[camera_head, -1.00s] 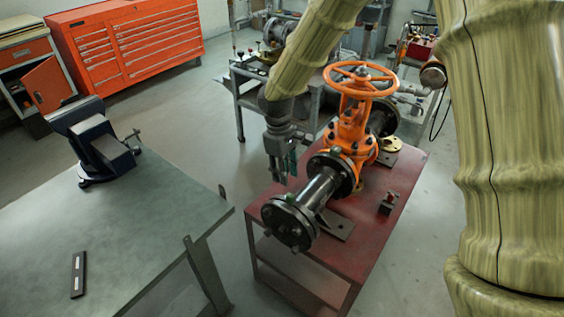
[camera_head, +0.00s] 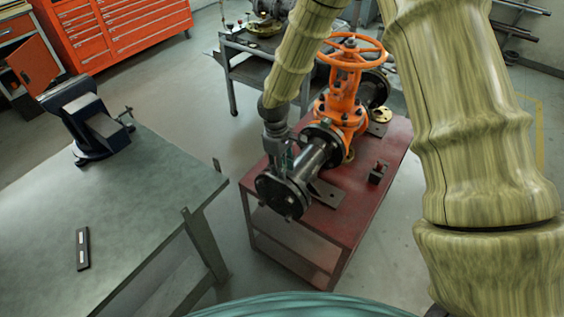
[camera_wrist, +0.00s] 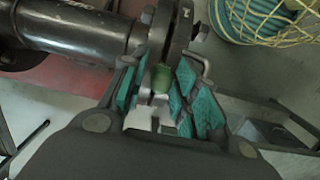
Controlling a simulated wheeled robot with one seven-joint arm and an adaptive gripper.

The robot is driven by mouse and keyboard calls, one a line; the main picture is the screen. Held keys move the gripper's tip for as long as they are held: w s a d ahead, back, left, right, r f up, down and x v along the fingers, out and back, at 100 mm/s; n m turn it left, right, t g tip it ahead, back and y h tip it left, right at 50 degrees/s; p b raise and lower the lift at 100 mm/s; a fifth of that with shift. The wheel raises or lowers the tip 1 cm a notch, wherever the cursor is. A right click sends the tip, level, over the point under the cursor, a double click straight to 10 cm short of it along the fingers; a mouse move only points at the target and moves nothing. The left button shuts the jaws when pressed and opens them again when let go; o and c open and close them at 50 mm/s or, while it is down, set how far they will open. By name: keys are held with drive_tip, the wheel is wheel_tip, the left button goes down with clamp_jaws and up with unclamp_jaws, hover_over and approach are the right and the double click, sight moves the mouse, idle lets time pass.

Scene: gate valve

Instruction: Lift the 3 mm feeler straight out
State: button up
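The orange gate valve (camera_head: 343,105) with its handwheel stands on a red cart, its black pipe (camera_head: 312,160) ending in a round flange (camera_head: 275,195) toward me. My gripper (camera_head: 281,162) points down beside the pipe, close to the flange. In the wrist view my gripper (camera_wrist: 156,72) has teal pads standing apart, near the dark flange (camera_wrist: 178,38). A small green piece (camera_wrist: 162,77) shows between the pads, with a small pale part below it. It may be the feeler, but I cannot read a size. Whether a pad touches it is unclear.
The red cart top (camera_head: 345,205) carries a small dark block (camera_head: 379,172). A grey-green bench (camera_head: 135,205) with a blue vise (camera_head: 95,125) and a dark strip (camera_head: 82,248) stands at left.

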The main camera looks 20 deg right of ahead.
drive_tip(key=shift+s+r, duration=0.15)
clamp_jaws()
drive_tip(key=shift+r, duration=0.1)
drive_tip(key=shift+r+p, duration=2.55)
drive_tip(key=shift+r, duration=0.85)
